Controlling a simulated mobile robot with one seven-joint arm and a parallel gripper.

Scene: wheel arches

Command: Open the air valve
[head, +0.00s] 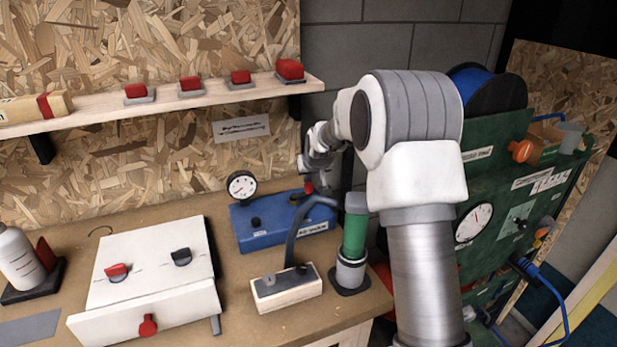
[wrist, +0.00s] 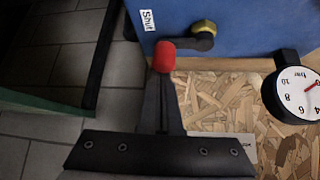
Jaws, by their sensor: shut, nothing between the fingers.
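The air valve has a short dark lever (wrist: 192,44) on a brass nut (wrist: 204,27), with a red knob (wrist: 164,56) at its end. The wrist view shows it on a blue box (wrist: 255,22), the knob near a label (wrist: 148,20) reading "Shut". In the head view the blue box (head: 268,238) stands at the back right of the bench, and the red knob (head: 309,187) shows at its far right corner. My gripper (wrist: 161,80) is shut and empty, its fingertips at the red knob. I cannot tell whether they touch. In the head view, my wrist hides the fingers.
A dial gauge (head: 241,186) stands on the blue box. A green-and-grey cylinder (head: 353,245) stands close to my arm. A green panel (head: 510,215) is at the right, a shelf (head: 180,103) above.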

